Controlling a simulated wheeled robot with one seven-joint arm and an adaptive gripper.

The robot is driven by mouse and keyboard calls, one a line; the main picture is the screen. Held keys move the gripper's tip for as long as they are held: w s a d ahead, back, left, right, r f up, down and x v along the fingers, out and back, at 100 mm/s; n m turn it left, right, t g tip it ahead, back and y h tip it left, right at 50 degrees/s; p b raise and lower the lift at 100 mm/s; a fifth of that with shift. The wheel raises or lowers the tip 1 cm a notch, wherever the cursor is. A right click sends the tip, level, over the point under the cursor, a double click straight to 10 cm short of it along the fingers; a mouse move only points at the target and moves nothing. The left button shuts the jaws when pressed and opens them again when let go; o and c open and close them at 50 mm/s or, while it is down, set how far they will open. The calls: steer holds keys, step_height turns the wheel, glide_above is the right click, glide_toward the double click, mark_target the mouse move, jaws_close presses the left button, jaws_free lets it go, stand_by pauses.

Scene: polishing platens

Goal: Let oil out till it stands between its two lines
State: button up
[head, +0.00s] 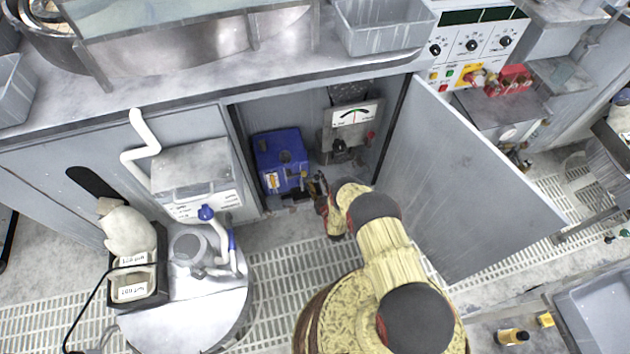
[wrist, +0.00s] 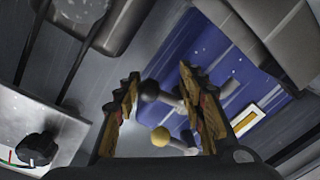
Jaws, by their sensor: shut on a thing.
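The blue oil-holding unit (head: 279,150) stands inside the open cabinet; its blue side also shows in the wrist view (wrist: 205,45). A white-framed window with an amber strip (wrist: 247,121) is on it, small in the head view (head: 271,182). Its two lines and the oil level are too small to read. My gripper (wrist: 160,72) is at the unit's front right, also in the head view (head: 321,188). Its fingers are closed around a black ball-ended lever (wrist: 150,90). A yellow knob (wrist: 160,136) sits beside it, between the fingers in the picture, apparently not gripped.
A grey unit with a dial (head: 354,115) stands right of the blue one. The open cabinet door (head: 470,180) is close to the right of my arm. A round drum (head: 190,310) with a hose stands left. Perforated floor (head: 300,262) lies in front.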

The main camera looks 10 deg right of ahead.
steer(key=shift+w+a+r+n, duration=0.1)
steer(key=shift+a+r+n, duration=0.2)
steer(key=shift+n, duration=0.35)
steer(key=shift+w+a+r+n, duration=0.1)
steer(key=shift+r+n, duration=0.3)
steer(key=shift+n, duration=0.25)
steer(key=shift+c, duration=0.2)
steer(key=o, duration=1)
steer(key=shift+a, duration=0.15)
steer(key=shift+o, duration=1.4)
steer(key=shift+s+f, duration=0.1)
steer(key=shift+d, duration=0.2)
steer(key=s+d, duration=0.1)
steer(key=s, duration=1.1)
